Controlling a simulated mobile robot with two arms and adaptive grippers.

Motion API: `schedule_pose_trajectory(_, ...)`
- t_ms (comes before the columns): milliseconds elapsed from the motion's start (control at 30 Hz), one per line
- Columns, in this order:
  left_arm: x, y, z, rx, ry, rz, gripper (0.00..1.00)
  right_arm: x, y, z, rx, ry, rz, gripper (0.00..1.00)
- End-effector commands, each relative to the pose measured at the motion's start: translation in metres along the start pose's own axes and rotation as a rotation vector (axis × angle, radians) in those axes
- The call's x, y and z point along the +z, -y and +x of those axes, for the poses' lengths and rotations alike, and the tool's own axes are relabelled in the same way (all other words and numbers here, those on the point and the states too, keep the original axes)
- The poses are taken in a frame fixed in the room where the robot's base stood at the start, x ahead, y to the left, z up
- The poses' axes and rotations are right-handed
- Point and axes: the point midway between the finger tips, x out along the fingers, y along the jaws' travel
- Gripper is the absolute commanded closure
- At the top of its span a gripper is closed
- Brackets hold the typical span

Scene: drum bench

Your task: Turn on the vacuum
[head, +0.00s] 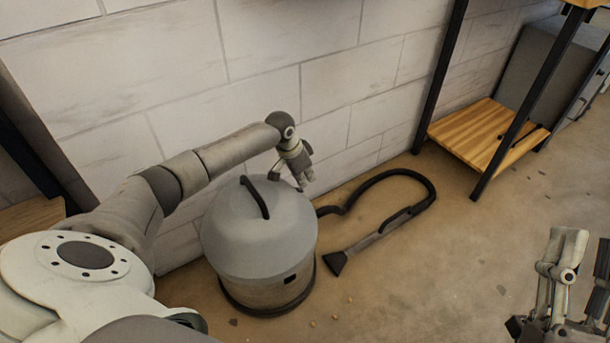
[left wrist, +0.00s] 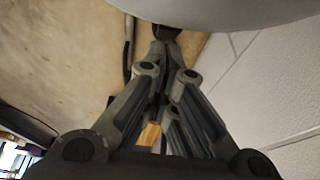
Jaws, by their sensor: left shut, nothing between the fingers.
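The vacuum (head: 262,235) is a grey drum with a domed lid, standing upright on the floor against the wall. A black handle (head: 255,197) arches over its lid, and a small dark rectangle (head: 291,279) is on its front side. My left gripper (head: 300,184) is shut and empty, pointing down at the lid's back right edge. I cannot tell whether it touches the vacuum. In the left wrist view the fingers (left wrist: 161,38) meet just under the lid's pale curved edge (left wrist: 225,10). My right gripper (head: 580,262) is partly cut off at the lower right.
A black hose (head: 405,173) loops from the vacuum's right side to a floor nozzle (head: 338,262) lying on the floor. A shelf with a wooden board (head: 485,135) and black posts stands at the right. The white block wall (head: 340,60) is close behind.

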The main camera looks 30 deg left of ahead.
Motion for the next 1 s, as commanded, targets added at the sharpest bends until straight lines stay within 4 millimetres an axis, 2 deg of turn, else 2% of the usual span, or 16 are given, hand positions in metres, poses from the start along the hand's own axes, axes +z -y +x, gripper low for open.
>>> schedule_pose_trajectory(600,-0.002,0.0,-0.005,0.0,0.0,0.0,1.0,0.032,-0.003,-0.003,0.006,0.178,-0.005,0.6)
schedule_pose_trajectory(1000,-0.002,0.0,-0.006,0.0,0.0,0.0,1.0,0.042,-0.005,-0.005,0.009,0.238,-0.011,0.6)
